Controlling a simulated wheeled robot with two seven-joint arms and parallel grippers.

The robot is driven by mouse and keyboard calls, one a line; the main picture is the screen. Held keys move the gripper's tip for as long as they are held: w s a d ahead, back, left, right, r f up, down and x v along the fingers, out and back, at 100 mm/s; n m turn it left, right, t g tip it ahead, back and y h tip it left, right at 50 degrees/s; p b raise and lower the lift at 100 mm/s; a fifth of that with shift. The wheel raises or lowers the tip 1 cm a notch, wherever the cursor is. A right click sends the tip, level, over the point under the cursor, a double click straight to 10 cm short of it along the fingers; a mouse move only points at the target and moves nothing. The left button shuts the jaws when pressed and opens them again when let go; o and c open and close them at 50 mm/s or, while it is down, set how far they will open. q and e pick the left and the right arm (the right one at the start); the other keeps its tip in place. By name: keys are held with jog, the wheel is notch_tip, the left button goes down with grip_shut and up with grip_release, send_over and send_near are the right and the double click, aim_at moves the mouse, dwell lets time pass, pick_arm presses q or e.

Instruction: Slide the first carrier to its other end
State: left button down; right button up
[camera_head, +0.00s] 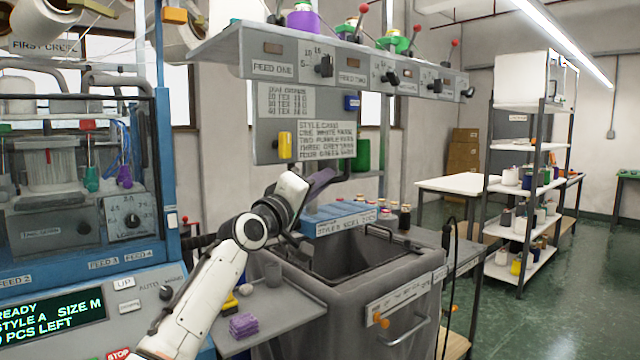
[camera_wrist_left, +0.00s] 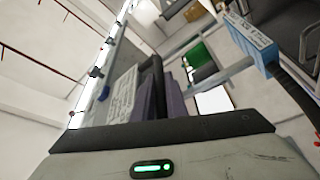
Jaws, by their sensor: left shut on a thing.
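The blue knitting machine (camera_head: 80,255) stands at the left. Behind its front opening hang a teal piece (camera_head: 91,179) and a purple piece (camera_head: 125,178), which look like yarn carriers. I cannot tell which one is the first carrier. My left gripper (camera_head: 328,177) is to the right of the machine, apart from these pieces, in front of the style board. Its dark fingers show in the left wrist view (camera_wrist_left: 162,88), close together. My right gripper is not in view.
A shelf of FEED boxes (camera_head: 340,62) with red-knobbed levers hangs above my left gripper. Open floor lies at the right.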

pick_arm(q)
jog(key=shift+a+r, duration=0.1)
jog(key=shift+r, duration=0.45)
jog(key=c, duration=1.9)
grip_release()
jog(key=shift+o, duration=0.7)
jog(key=shift+f, duration=0.15)
jog(key=shift+s, duration=0.1)
jog(key=shift+s+f, duration=0.1)
jog(key=shift+f, duration=0.05)
jog(key=b+v, duration=0.1)
jog(key=v, duration=0.9)
